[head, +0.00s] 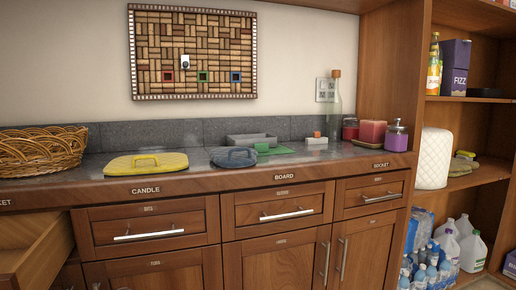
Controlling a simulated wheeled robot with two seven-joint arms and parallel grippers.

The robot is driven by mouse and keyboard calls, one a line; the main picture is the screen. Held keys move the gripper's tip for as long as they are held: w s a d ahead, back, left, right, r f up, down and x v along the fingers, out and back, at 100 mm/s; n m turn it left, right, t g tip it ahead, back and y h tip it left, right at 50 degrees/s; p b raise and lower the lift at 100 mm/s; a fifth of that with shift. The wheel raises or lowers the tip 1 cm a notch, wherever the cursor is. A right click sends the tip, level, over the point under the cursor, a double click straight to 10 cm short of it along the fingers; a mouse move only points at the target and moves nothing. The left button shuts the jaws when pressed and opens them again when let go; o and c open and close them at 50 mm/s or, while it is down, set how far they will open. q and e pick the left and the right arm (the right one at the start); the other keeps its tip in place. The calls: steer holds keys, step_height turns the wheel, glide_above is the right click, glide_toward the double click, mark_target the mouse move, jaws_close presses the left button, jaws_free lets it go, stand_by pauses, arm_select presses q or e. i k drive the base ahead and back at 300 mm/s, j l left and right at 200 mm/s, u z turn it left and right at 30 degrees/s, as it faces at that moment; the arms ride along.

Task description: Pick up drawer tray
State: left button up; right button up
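No drawer tray can be told for certain. A low grey tray-like piece (252,139) sits at the back of the dark counter, against the grey backsplash. It is small in view, and I cannot tell if it is the drawer tray. A wooden drawer (38,250) stands pulled out at the lower left; its inside is mostly cut off by the frame edge. Neither of my grippers is in view.
On the counter (330,159) are a wicker basket (40,150), a yellow pad (146,163), a dark blue-grey item (233,157), a clear bottle (334,110) and red jars (372,133). Closed drawers (150,222) line the front. Open shelves at right hold bottles and jugs (473,250).

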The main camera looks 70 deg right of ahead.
mark_target(248, 141)
steer(key=k+z, duration=0.15)
steer(key=z, duration=0.3)
steer(key=k+z, duration=0.1)
steer(key=z, duration=0.3)
steer(key=k+l+z, duration=0.15)
steer(key=z, duration=0.3)
steer(key=i+l+z, duration=0.1)
steer(key=i+z, duration=0.2)
steer(key=z, duration=0.15)
steer(key=i+z, duration=0.35)
steer(key=z, duration=0.15)
steer(key=l+z, duration=0.3)
steer(key=k+l+z, duration=0.15)
steer(key=z, duration=0.15)
